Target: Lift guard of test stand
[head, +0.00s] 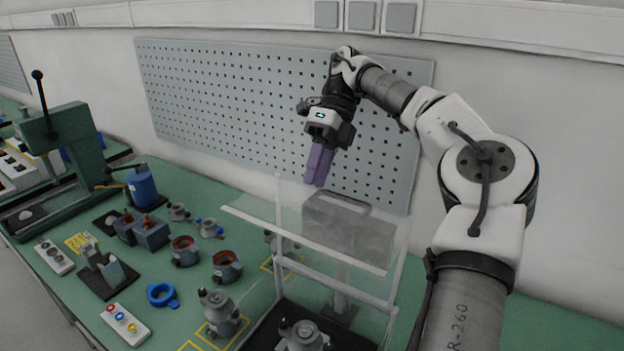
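The test stand has a clear guard with a pale frame (279,225) at the front middle of the bench. A grey block (345,235) with a loop-like shape on top shows inside or behind the clear panels; I cannot tell which. A grey motor-like part (302,336) sits on the stand's dark base, cut off by the bottom edge. My gripper (318,184) points down above the rear of the guard. Its two purple fingers lie side by side with no visible gap and hold nothing. Whether the fingertips touch the guard is unclear.
A perforated panel (220,95) stands on the wall behind. Several stator parts (226,266), a blue ring (162,294), a button box (125,324) and a blue bottle (142,185) lie to the left. A green press (70,150) stands far left.

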